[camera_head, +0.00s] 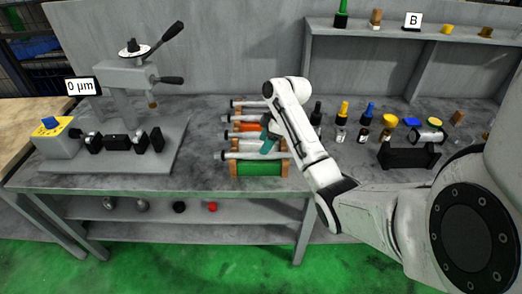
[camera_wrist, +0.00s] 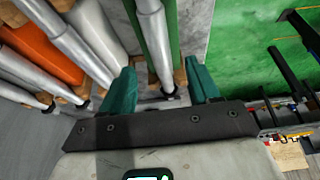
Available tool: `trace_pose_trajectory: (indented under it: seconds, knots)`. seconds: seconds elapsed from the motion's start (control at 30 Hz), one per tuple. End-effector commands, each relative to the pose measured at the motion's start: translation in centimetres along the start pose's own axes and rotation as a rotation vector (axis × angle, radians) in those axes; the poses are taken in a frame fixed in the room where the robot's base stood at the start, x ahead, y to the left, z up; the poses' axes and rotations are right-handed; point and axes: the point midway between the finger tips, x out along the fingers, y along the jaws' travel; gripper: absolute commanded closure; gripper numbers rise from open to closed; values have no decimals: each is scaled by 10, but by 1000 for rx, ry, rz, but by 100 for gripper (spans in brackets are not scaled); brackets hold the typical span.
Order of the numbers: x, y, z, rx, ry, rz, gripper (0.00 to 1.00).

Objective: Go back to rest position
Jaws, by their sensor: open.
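My gripper (camera_head: 268,143) has teal fingers and is over the rack of shafts on the grey bench. In the wrist view its fingers (camera_wrist: 162,88) are open, one on each side of a silver shaft (camera_wrist: 153,35). The shaft lies in the wooden rack (camera_wrist: 180,75), and I cannot tell whether the fingers touch it. The same front shaft (camera_head: 240,156) shows in the head view, above a green panel (camera_head: 258,170). Several more shafts lie side by side behind it, over orange and white parts. My arm reaches in from the right and hides part of the rack.
A grinder-like machine (camera_head: 115,140) with a "0 µm" display (camera_head: 82,86) stands at the left. Dropper bottles (camera_head: 341,125) and a black stand (camera_head: 408,155) are at the right of the rack. A shelf (camera_head: 390,37) is behind. Bare bench lies between machine and rack.

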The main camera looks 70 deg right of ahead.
Motion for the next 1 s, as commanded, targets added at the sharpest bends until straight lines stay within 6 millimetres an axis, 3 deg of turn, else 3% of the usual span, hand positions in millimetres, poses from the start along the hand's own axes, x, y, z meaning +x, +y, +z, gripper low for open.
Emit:
trace_pose_trajectory:
  seconds: [0.1, 0.3, 0.67, 0.77, 0.87, 1.0]
  knots:
    - [-22, 1, 0, 0, 2, 3, 39]
    - [-49, 1, 0, -1, 1, 2, 39]
    - [-57, 0, 0, 0, 1, 1, 39]
    - [-49, -7, -6, 5, 2, -5, 39]
    - [-24, -29, -24, 22, 3, -22, 39]
    - [30, -92, -57, 83, -6, -56, 39]
